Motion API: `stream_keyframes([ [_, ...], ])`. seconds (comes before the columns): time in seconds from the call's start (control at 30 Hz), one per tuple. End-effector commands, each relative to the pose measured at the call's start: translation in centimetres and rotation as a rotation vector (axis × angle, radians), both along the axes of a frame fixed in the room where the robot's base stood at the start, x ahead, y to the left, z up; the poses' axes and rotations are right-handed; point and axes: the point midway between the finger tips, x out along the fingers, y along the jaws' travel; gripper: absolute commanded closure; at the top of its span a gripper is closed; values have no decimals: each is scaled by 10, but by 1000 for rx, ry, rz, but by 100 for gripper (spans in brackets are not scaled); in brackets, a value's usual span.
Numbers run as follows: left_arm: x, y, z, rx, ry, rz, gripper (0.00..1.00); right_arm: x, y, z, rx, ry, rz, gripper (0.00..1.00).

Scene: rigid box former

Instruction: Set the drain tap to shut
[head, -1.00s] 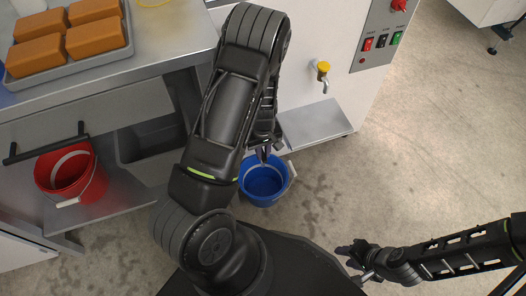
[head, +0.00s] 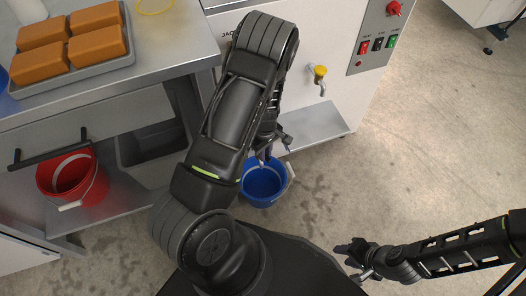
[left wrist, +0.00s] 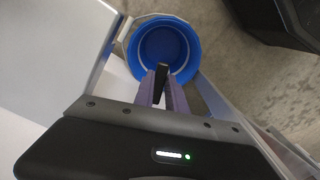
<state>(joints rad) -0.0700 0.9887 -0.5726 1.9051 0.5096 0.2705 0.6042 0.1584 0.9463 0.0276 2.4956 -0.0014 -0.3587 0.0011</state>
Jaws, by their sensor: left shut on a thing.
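The drain tap (head: 320,73) has a yellow handle and a metal spout pointing down. It sticks out of the white machine front in the head view; its exact handle angle is too small to tell. My left gripper (head: 268,155) is low and left of the tap, apart from it, over the blue bucket. In the left wrist view, its purple fingers (left wrist: 162,90) are shut on a small black piece, with the bucket beyond. The tap is not recognisable there. My right gripper (head: 354,262) is at the lower right, away from the tap; its jaw opening is unclear.
The blue bucket (head: 264,190) stands on the floor beside a metal shelf (head: 318,128) under the tap. A switch panel (head: 380,40) is above right. A steel bench (head: 150,68) with a tray of orange blocks and a red bucket (head: 72,178) are left.

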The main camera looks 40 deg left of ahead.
Motion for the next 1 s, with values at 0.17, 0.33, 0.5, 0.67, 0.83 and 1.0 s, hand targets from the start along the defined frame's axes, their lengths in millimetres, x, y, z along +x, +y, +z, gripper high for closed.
stream_keyframes([
  [0.17, 6, -1, 2, 1, 0, 167, 100, 0, 0, 10, 0, 0, 1, 64],
  [0.33, 12, -1, 2, 0, 1, 329, 100, 0, 0, 17, 0, 0, 1, 64],
  [0.5, 18, 0, 2, 1, 0, 491, 100, 0, 0, 22, 0, -1, 2, 64],
  [0.67, 23, 2, 1, 0, 0, 642, 100, 0, 0, 27, 0, -1, 2, 64],
  [0.83, 28, 5, 1, 0, 0, 804, 100, 0, 0, 31, 0, -1, 3, 64],
  [1.0, 33, 8, 1, 0, 0, 957, 100, 0, 0, 34, 0, -1, 3, 64],
])
